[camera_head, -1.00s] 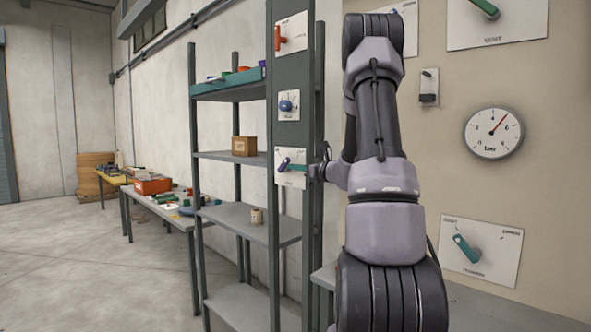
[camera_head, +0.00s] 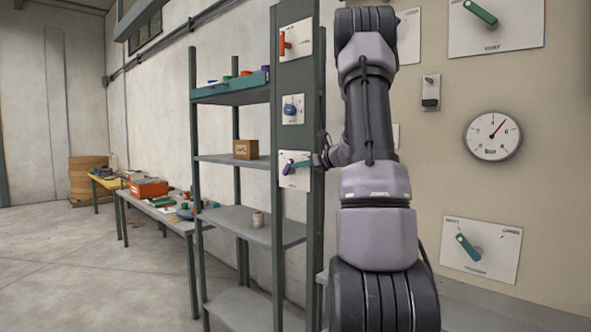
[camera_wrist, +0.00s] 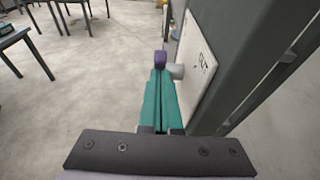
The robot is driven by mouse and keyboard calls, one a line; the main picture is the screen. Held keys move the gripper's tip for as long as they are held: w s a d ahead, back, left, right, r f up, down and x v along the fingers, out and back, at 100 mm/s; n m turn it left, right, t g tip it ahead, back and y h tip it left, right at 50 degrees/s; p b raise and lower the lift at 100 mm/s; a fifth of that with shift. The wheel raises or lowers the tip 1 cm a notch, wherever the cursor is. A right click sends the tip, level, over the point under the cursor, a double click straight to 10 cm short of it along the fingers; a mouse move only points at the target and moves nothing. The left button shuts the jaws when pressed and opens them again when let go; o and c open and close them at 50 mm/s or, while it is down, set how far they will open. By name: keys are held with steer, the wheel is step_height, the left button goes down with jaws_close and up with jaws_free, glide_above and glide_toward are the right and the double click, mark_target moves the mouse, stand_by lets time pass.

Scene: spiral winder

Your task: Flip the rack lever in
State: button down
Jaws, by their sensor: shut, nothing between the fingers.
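The rack post carries a white plate (camera_head: 297,181) with a short purple lever (camera_head: 288,168) on a grey hub. The purple lever also shows in the wrist view (camera_wrist: 160,59), with its hub (camera_wrist: 176,71) on the right, beside the plate (camera_wrist: 197,65). My gripper (camera_wrist: 160,72) has teal fingers lying side by side, shut and empty. Their tips are at the near side of the purple lever; whether they touch it I cannot tell. In the head view my gripper (camera_head: 295,165) comes from the right across the plate. A red lever (camera_head: 283,44) sits on the top plate of the same post.
A blue knob (camera_head: 290,109) sits between the two rack levers. The rack shelves (camera_head: 240,224) hold a box (camera_head: 245,149) and a cup. A wall panel at right has a gauge (camera_head: 492,136) and green levers. The floor at left is open.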

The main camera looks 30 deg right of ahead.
mark_target(293, 161)
steer(key=shift+w+a+r+g+h, duration=0.15)
steer(key=shift+w+r+g+h, duration=0.25)
steer(key=shift+r+g, duration=0.4)
steer(key=shift+w+a+r, duration=0.3)
steer(key=shift+w+r, duration=0.4)
steer(key=shift+w, duration=0.25)
